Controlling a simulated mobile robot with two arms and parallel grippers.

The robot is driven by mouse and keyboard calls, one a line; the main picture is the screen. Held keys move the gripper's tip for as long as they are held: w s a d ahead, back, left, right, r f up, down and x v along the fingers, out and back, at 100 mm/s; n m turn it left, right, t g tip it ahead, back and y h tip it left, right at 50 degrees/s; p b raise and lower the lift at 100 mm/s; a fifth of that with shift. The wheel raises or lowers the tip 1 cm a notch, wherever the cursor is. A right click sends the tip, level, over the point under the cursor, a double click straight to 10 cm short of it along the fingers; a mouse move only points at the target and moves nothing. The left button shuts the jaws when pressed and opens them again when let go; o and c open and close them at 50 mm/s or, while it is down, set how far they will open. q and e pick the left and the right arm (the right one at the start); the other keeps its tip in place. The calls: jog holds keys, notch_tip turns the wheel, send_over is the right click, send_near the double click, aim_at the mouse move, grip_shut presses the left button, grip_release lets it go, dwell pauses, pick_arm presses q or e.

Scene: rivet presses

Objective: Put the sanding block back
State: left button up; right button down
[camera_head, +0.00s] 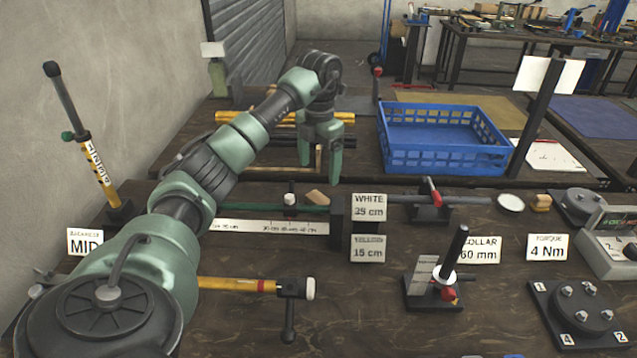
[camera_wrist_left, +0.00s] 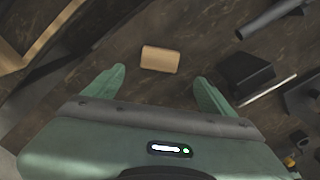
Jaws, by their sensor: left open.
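A small tan block (camera_head: 317,197), likely the sanding block, lies on the dark bench near the green rod in the head view. It also shows in the left wrist view (camera_wrist_left: 160,59), ahead of the fingertips and roughly centred between them. My left gripper (camera_head: 320,170) is open and empty, pointing down just behind the block and apart from it. Its two green fingers spread wide in the wrist view (camera_wrist_left: 160,75). A second small tan block (camera_head: 541,203) sits at the right near a white disc. My right gripper is not in view.
A blue crate (camera_head: 445,158) stands at the back right of the gripper. A gauge stand with WHITE and YELLOW cards (camera_head: 368,207) is right of the block. Bare bench shows in the front middle.

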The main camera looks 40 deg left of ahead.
pick_arm(q)
jog(key=shift+r, duration=1.35)
